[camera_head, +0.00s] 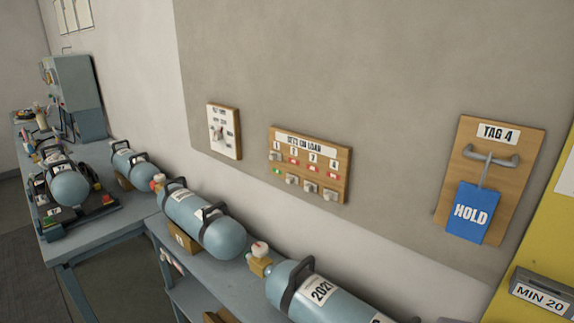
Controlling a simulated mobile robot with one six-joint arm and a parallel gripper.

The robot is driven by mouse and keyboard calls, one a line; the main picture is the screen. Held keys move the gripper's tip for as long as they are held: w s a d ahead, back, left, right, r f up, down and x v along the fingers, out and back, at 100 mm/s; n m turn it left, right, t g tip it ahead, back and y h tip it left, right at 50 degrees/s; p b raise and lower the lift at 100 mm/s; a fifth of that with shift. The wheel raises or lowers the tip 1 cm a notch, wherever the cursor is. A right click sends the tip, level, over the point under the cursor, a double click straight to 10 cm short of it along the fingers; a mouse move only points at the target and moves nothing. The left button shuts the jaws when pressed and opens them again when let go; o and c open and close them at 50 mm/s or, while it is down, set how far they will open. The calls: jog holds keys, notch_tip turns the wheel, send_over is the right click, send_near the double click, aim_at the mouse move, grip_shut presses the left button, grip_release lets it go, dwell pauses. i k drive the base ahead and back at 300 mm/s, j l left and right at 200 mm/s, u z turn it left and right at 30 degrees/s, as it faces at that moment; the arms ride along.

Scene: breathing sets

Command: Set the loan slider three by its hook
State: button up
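The loan board (341,160), a wooden panel headed "SETS ON LOAN", is fixed on the grey wall panel near the middle of the view. It has several numbered columns, each with a small pale slider. The third slider from the left (310,186) sits low in its column, with a red label (312,167) above it. Its neighbours on both sides also sit low under red labels. The leftmost slider (275,156) sits high, with a green label (277,171) below it. The hooks are too small to make out. My gripper is not in view.
Blue-grey cylinders (204,222) lie on a bench (235,280) below the board. The wall before the loan board looks clear.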

aim_at(309, 187)
jog(key=i+j+z, duration=0.1)
jog(key=j+z, duration=0.4)
jog(key=k+j+z, duration=0.1)
jog(key=j+z, duration=0.35)
jog(key=k+j+z, duration=0.1)
jog(key=j+z, duration=0.15)
jog(key=z, duration=0.15)
jog(key=i+z, duration=0.1)
jog(key=i, duration=0.5)
